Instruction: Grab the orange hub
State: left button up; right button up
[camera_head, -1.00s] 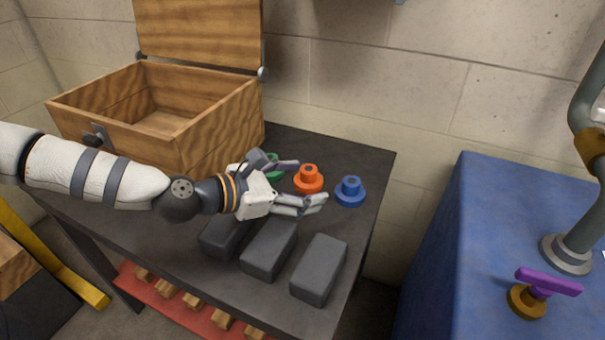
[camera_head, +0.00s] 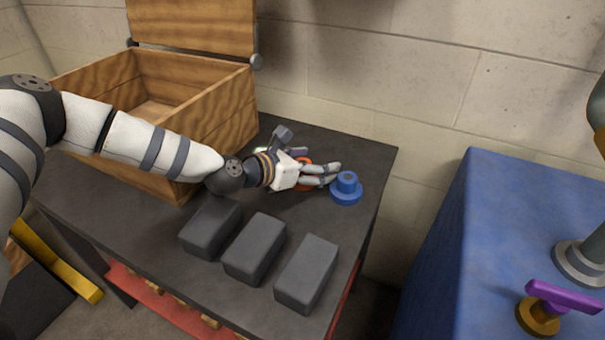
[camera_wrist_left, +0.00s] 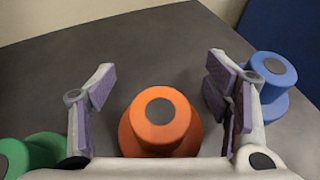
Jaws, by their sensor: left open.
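In the head view my left gripper (camera_head: 322,174) hides most of the orange hub (camera_head: 304,160); only bits of orange show. The blue hub (camera_head: 347,188) stands just right of the fingers, and shows beyond the right finger in the wrist view (camera_wrist_left: 272,78). A green hub (camera_wrist_left: 35,152) is at the lower left there. My right gripper is not in view.
Several dark grey blocks lie along the table's front, one of them here (camera_head: 255,248). An open wooden box (camera_head: 215,122) stands at the back left. A blue-covered surface (camera_head: 455,250) with a purple-handled piece (camera_head: 562,296) is to the right. Bare tabletop (camera_head: 345,145) lies behind the hubs.

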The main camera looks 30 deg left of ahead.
pick_arm(q)
grip_shut()
jog(key=shift+s, duration=0.1)
jog(key=shift+f, duration=0.1)
dwell(0.3)
